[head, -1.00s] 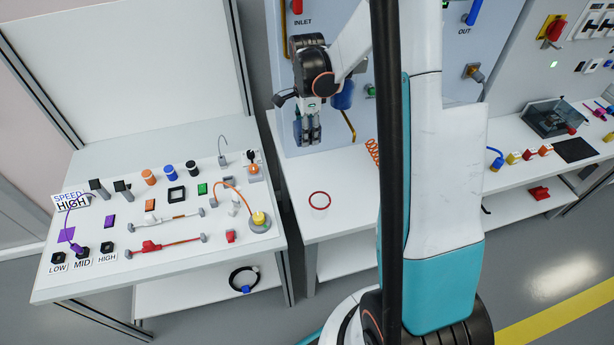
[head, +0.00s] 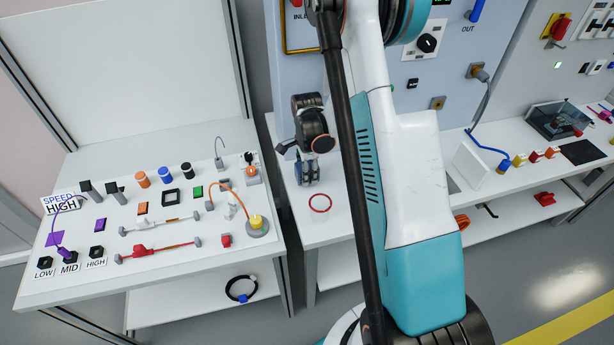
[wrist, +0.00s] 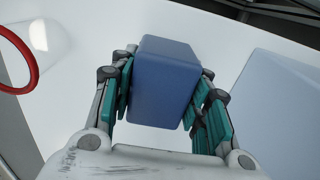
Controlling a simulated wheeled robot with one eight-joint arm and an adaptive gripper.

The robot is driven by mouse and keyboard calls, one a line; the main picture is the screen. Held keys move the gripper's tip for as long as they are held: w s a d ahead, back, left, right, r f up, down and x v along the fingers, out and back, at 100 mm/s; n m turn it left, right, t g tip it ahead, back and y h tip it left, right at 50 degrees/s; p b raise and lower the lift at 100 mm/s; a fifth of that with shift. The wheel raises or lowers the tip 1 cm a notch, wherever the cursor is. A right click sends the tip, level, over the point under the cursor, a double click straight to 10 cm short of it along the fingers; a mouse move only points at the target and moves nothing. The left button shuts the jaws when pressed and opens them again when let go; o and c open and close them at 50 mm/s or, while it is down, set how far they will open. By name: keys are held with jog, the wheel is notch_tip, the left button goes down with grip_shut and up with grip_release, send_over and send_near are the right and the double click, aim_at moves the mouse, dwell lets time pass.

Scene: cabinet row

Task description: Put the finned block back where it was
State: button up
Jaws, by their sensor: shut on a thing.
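My gripper (head: 307,172) points down over the white middle table (head: 300,228), just behind a red ring. In the wrist view my gripper (wrist: 165,105) is shut on a plain blue block (wrist: 166,75), with a teal-padded finger on each side. I take this as the finned block, but no fins show on the faces in view. In the head view the fingers and wrist mostly hide it. Whether its underside touches the table I cannot tell.
The red ring (head: 320,203) lies on the table in front of my gripper and shows at the left of the wrist view (wrist: 30,72). The blue-grey cabinet (head: 282,95) rises behind. The crowded left bench (head: 75,285) stands across a narrow gap.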

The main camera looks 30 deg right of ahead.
jog(key=shift+f, duration=0.85)
jog(key=shift+r, duration=0.1)
jog(key=o, duration=0.9)
jog(key=shift+f+b, duration=0.2)
jog(key=shift+b, duration=0.1)
jog(key=o, duration=0.4)
notch_tip(320, 180, up, 12)
jog(key=p, duration=0.4)
jog(key=shift+r, duration=0.2)
